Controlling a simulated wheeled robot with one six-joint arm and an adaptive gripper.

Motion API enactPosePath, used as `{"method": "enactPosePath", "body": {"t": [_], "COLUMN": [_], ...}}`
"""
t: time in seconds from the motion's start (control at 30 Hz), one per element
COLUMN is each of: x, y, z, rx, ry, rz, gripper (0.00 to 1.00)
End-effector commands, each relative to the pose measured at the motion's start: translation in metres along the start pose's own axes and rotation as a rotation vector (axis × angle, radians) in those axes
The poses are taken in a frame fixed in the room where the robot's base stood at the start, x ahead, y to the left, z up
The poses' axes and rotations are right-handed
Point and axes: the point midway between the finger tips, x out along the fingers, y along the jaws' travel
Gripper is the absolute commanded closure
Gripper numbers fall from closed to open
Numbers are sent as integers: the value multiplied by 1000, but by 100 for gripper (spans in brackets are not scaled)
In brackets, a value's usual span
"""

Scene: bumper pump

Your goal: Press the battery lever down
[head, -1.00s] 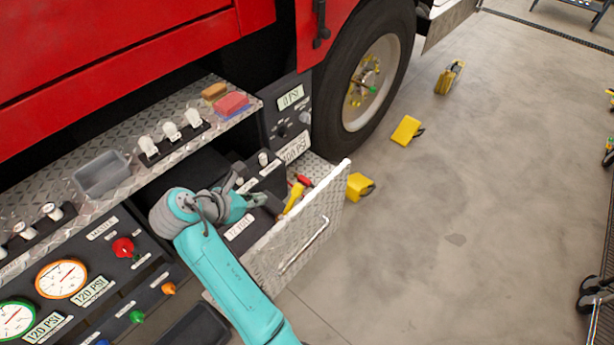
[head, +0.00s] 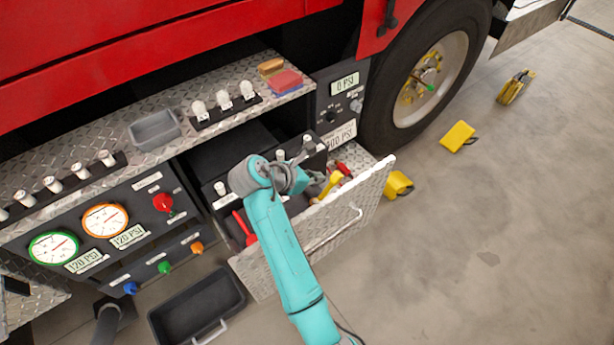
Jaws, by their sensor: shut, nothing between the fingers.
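An open diamond-plate drawer (head: 349,212) stands under the truck's step. In it, a dark panel carries levers with white knobs: one at the left (head: 220,188), one in the middle (head: 281,155) and one at the right (head: 307,139). Small white labels sit by them, too small to read, so I cannot tell which is the battery lever. My gripper (head: 308,180) is over the drawer, below and right of the middle knob in the picture. It is shut and empty. My wrist hides part of the panel, and I cannot tell whether the fingertips touch anything.
Red and yellow tools (head: 331,183) lie at the drawer's right end. A gauge panel (head: 130,238) is at the left. A black tray (head: 195,310) is below.

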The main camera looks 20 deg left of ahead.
Motion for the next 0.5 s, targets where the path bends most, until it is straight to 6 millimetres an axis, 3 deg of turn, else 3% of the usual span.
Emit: {"method": "enactPosePath", "body": {"t": [0.2, 0.5], "x": [40, 68], "y": [-1, 0], "z": [0, 0], "rx": [0, 1], "ry": [1, 0], "rz": [-3, 0], "gripper": [100, 100]}}
